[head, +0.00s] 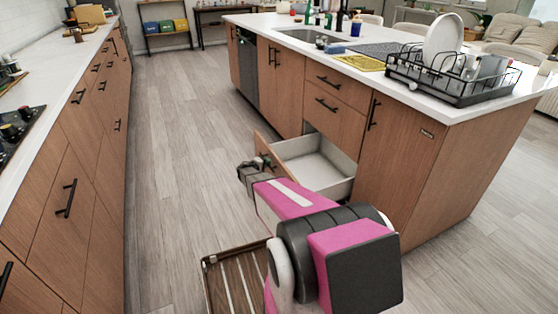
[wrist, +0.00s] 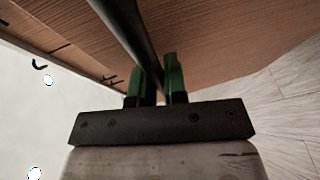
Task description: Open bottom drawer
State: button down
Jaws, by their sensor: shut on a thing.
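The bottom drawer (head: 310,155) of the island stands pulled out, with its pale, empty inside showing. Its wooden front faces the aisle and is partly hidden by my arm. My gripper (head: 246,172) is at the drawer front in the head view, low over the floor. In the wrist view its green fingers (wrist: 156,82) are shut on the black bar handle (wrist: 125,28), which runs between them. The wooden drawer front (wrist: 210,40) fills the upper part of that view.
Two shut drawers (head: 335,100) sit above the open one. A cabinet door (head: 385,150) is to its right and another (head: 280,90) to its left. The dish rack (head: 450,75) stands on the island top. The aisle floor (head: 190,150) to the left is clear, up to the opposite cabinets (head: 75,170).

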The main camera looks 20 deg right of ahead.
jog(key=a, duration=0.8)
jog(key=shift+s+a, duration=0.25)
jog(key=shift+s, duration=0.1)
jog(key=c, duration=1.2)
grip_release()
jog(key=shift+a, duration=0.1)
jog(key=v, duration=1)
jog(key=shift+s+a, duration=0.2)
jog(key=shift+s, duration=0.05)
